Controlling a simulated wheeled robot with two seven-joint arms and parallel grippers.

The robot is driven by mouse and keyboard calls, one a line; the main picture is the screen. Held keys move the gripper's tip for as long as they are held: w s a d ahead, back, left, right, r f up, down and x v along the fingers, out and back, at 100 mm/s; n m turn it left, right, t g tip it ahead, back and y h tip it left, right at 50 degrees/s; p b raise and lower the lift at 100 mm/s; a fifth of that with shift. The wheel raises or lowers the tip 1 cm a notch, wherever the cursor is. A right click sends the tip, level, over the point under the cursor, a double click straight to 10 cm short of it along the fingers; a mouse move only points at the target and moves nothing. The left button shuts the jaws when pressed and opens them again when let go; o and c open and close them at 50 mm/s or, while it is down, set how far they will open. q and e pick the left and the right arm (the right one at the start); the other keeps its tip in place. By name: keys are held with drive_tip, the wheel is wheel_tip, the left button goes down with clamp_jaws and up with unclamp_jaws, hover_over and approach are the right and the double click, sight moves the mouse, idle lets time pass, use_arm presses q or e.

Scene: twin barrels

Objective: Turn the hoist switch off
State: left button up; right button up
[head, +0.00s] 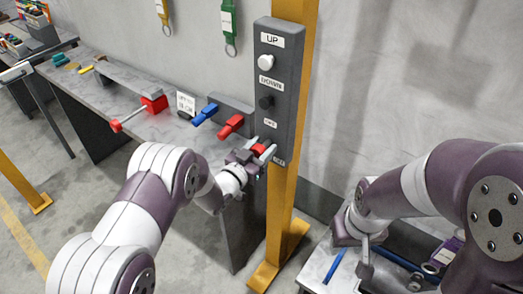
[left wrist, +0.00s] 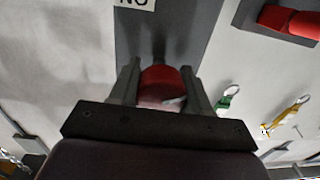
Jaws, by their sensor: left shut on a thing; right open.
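The hoist control box (head: 281,95) is a tall grey panel on a yellow post. It carries an UP label, a white button (head: 266,62), a black button (head: 266,102) and, low down, a red knob (head: 259,150). My left gripper (head: 262,154) is at the red knob. In the left wrist view the red knob (left wrist: 160,80) sits between the two fingers (left wrist: 160,88), which are shut on it. A white label (left wrist: 134,3) shows beside the knob there, partly cut off. My right gripper (head: 353,240) is open at the lower right, away from the box.
A grey bench (head: 155,120) runs along the wall with a red-handled lever (head: 153,104), a blue handle (head: 205,113) and a red handle (head: 231,125). Green (head: 228,22) and yellow tags hang on the wall. A tray with blue items (head: 334,266) lies below my right arm.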

use_arm(q)
drive_tip(key=n, duration=0.2)
drive_tip(key=shift+n+b, duration=0.3)
drive_tip(key=shift+n, duration=0.1)
drive_tip(key=n, duration=0.9)
drive_tip(key=shift+g, duration=0.3)
drive_tip(key=shift+n, duration=0.4)
drive_tip(key=shift+a, duration=0.1)
drive_tip(key=o, duration=1)
drive_tip(key=shift+o, duration=0.2)
drive_tip(key=shift+s, duration=0.1)
